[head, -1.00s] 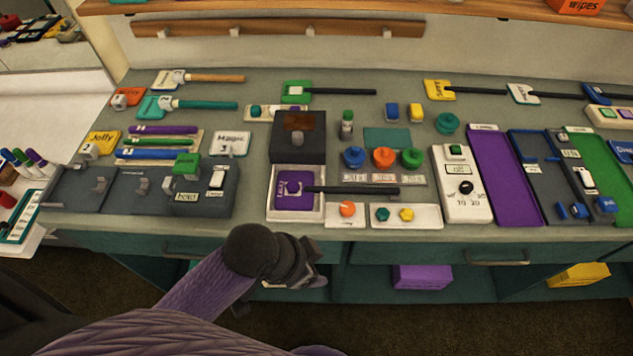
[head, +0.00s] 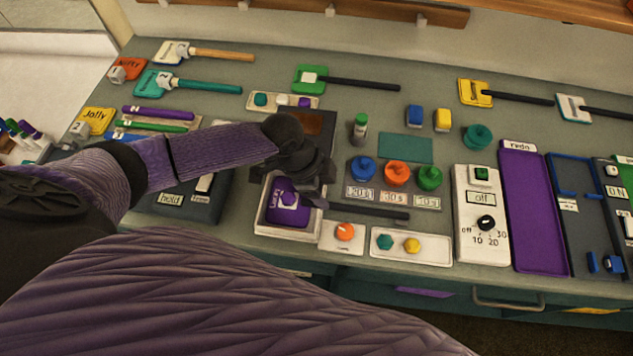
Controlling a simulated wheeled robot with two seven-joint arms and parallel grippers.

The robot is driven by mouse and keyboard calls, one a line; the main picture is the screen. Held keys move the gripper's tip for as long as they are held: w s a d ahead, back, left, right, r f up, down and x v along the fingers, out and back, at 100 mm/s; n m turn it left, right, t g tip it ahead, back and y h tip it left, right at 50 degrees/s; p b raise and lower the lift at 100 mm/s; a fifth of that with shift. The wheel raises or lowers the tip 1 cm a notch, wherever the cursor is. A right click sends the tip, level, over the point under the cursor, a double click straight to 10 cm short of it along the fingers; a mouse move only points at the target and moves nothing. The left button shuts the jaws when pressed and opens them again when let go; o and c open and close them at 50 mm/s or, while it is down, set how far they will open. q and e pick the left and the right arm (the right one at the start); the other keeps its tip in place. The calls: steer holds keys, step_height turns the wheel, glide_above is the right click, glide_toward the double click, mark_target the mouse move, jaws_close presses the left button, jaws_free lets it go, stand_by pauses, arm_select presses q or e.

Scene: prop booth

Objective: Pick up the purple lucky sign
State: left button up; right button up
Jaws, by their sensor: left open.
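The purple sign (head: 284,216) lies in a white tray (head: 273,231) near the counter's front edge. Its black handle (head: 372,213) points right, past the tray's rim. My left gripper (head: 301,190) is open, right over the sign's upper part and the start of the handle. It hides part of the sign, including most of its lettering. I cannot tell whether the fingers touch it. My right gripper is out of view.
A dark box (head: 325,145) stands behind the tray, partly hidden by my arm. Blue, orange (head: 397,173) and green knobs sit to the right. An orange dial (head: 344,232) and a white panel (head: 440,252) lie close by. More handled signs, like the yellow one (head: 475,92), lie at the back.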

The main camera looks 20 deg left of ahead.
mark_target(337, 206)
arm_select(q)
steer(key=b+x, duration=0.1)
steer(key=x, duration=0.4)
steer(key=shift+s+d+f, duration=0.1)
steer(key=shift+d+f, duration=0.05)
steer(key=shift+d, duration=0.15)
jaws_close()
